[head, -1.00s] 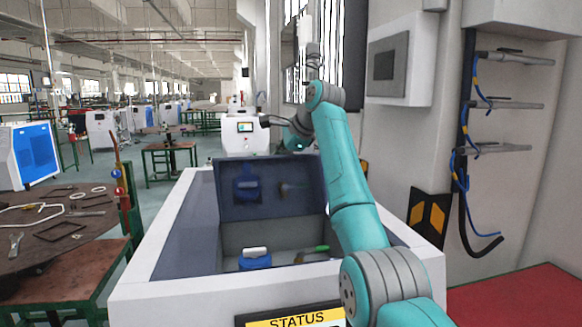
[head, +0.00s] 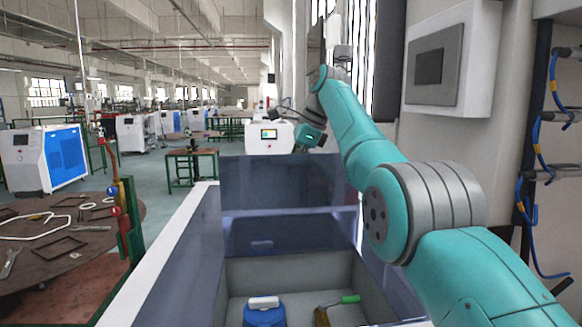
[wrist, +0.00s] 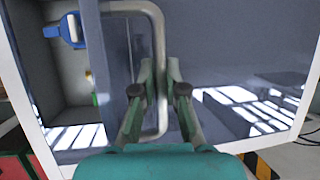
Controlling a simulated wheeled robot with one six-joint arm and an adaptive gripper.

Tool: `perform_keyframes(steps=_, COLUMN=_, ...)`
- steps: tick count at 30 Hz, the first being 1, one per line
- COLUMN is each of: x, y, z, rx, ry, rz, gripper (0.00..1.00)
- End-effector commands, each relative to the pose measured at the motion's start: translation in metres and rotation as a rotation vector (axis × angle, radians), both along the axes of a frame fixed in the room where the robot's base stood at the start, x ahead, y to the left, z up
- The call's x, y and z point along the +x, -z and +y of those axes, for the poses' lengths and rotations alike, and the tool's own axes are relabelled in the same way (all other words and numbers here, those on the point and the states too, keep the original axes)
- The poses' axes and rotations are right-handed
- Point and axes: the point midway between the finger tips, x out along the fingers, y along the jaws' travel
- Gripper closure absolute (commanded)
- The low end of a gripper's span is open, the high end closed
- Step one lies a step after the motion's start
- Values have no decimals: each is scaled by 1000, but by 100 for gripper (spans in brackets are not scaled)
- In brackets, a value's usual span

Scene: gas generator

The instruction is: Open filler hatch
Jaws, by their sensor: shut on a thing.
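The filler hatch (head: 250,180), a dark blue-grey glossy panel, stands raised at the back of the compartment in the head view. The compartment (head: 340,270) below it is open. In the wrist view a bent metal handle (wrist: 157,38) runs in front of dark panel surfaces. My gripper (wrist: 160,90) is shut on this handle, with one finger on each side of it. In the head view my arm reaches over the right side of the housing, and its far end is small beyond the hatch; the grip itself is not clear there.
A blue container with a white top (head: 264,314) and a green-handled brush (head: 350,299) lie in the compartment. A wall box (head: 450,60) is close to the right of my arm. A round table with tools (head: 60,235) stands at the left.

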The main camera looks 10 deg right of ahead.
Motion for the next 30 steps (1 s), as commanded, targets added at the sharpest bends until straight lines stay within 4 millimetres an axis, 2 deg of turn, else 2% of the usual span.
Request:
perform_keyframes(steps=13, x=2, y=1, z=-2, rx=-1, ry=9, rz=-2, gripper=100)
perform_keyframes(steps=14, x=2, y=2, z=-2, rx=-1, ry=9, rz=-2, gripper=84)
perform_keyframes(steps=15, x=2, y=2, z=-2, rx=-1, ry=8, rz=-1, gripper=78)
perform_keyframes(steps=30, x=1, y=1, z=-1, rx=1, ry=3, rz=0, gripper=78)
